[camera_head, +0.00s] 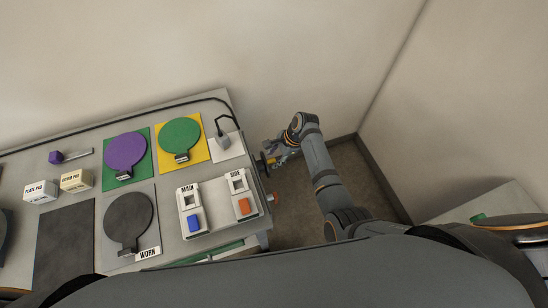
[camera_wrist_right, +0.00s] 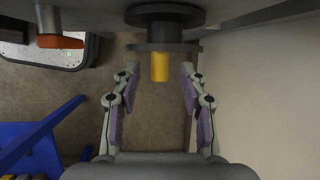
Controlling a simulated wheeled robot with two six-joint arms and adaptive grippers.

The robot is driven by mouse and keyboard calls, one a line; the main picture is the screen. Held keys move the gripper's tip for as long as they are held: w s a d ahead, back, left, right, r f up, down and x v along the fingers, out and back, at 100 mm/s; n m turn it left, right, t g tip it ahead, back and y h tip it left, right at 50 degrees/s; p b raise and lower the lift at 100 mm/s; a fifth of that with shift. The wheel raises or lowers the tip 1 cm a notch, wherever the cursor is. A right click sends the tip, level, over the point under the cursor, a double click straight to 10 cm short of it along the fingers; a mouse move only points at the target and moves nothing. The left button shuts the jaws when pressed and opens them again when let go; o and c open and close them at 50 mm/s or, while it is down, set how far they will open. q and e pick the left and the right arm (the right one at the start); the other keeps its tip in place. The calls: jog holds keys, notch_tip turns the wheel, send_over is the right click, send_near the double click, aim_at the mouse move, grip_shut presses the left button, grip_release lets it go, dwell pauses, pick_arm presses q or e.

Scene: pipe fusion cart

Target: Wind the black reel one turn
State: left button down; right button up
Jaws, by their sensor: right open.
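The black reel (camera_wrist_right: 165,32) shows at the top middle of the right wrist view, with dark flanges. A yellow handle (camera_wrist_right: 160,68) sticks out from it towards my right gripper. In the head view the reel (camera_head: 262,165) is small, at the right end of the cart, partly hidden by my gripper. My right gripper (camera_wrist_right: 159,72) is open, its purple-padded fingers on either side of the handle's tip, with gaps on both sides. It also shows in the head view (camera_head: 280,155), beside the cart's end. My left gripper is not in view.
An orange-tipped fitting (camera_wrist_right: 60,42) juts from the cart end; it also shows in the head view (camera_head: 275,198). A blue frame (camera_wrist_right: 40,140) is at lower left in the wrist view. The grey cart top (camera_head: 160,180) holds pads and switches. Walls stand behind and right.

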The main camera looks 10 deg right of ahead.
jog(key=shift+a+f, duration=0.2)
jog(key=shift+f, duration=0.25)
grip_shut()
jog(key=shift+s+d+t+p, duration=0.15)
jog(key=shift+s+t+p, duration=0.35)
jog(key=shift+t+p, duration=0.55)
jog(key=shift+s+d+f+n+t+y+b, duration=0.1)
jog(key=shift+s+f+n+t+y+b, duration=0.35)
jog(key=shift+t, duration=0.65)
jog(key=shift+s+d+f+n+t+y+b, duration=0.2)
jog(key=shift+s+f+t, duration=0.4)
jog(key=shift+t, duration=0.45)
